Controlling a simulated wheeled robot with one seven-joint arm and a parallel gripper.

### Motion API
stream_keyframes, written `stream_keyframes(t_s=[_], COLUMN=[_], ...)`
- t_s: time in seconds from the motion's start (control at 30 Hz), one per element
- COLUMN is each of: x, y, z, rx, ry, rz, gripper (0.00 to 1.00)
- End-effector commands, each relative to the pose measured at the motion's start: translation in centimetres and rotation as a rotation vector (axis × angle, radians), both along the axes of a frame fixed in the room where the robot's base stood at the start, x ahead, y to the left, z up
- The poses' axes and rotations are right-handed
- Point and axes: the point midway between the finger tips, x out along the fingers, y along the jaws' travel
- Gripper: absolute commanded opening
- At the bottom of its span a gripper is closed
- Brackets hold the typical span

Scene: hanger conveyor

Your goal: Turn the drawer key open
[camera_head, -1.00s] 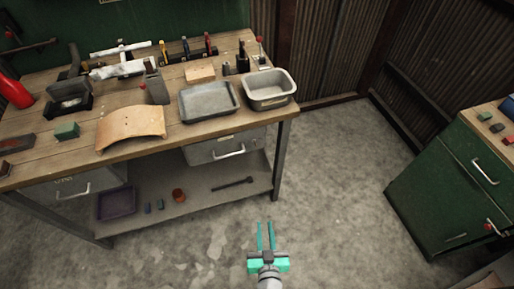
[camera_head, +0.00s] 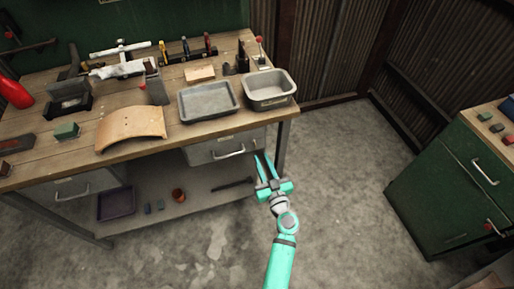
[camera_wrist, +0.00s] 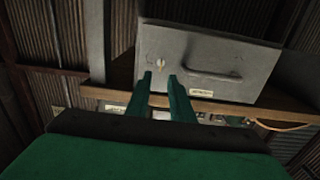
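The grey metal drawer (camera_head: 208,153) with a pale bar handle (camera_head: 229,152) hangs under the right part of the workbench. In the wrist view the drawer front (camera_wrist: 230,52) fills the upper middle, with a handle (camera_wrist: 212,72) and a label. A small key (camera_wrist: 158,63) sits on the drawer front left of the handle. I cannot make out the key in the head view. My gripper (camera_head: 262,156) is beside the drawer's right end, fingers pointing at the bench. In the wrist view my gripper (camera_wrist: 160,78) is open and empty, its fingertips just below the key, apparently short of it.
The wooden workbench (camera_head: 60,152) carries a grey tray (camera_head: 208,101), a deeper metal pan (camera_head: 269,90) and a curved wooden piece (camera_head: 130,128). A bench leg (camera_head: 281,150) stands close to my gripper. A green cabinet (camera_head: 440,195) stands at the right; the floor between is clear.

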Motion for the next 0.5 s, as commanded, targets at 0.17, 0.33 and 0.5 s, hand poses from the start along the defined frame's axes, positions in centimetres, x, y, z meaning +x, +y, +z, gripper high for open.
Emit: stream_keyframes(t_s=[0.17, 0.33, 0.5], x=[3.2, 5.3, 6.3], y=[1.1, 1.7, 2.1], z=[0.1, 0.0, 0.0], rx=[0.0, 0.0, -0.001], ry=[-0.001, 0.0, 0.001], rz=[0.002, 0.0, 0.0], gripper=[0.21, 0.21, 0.21])
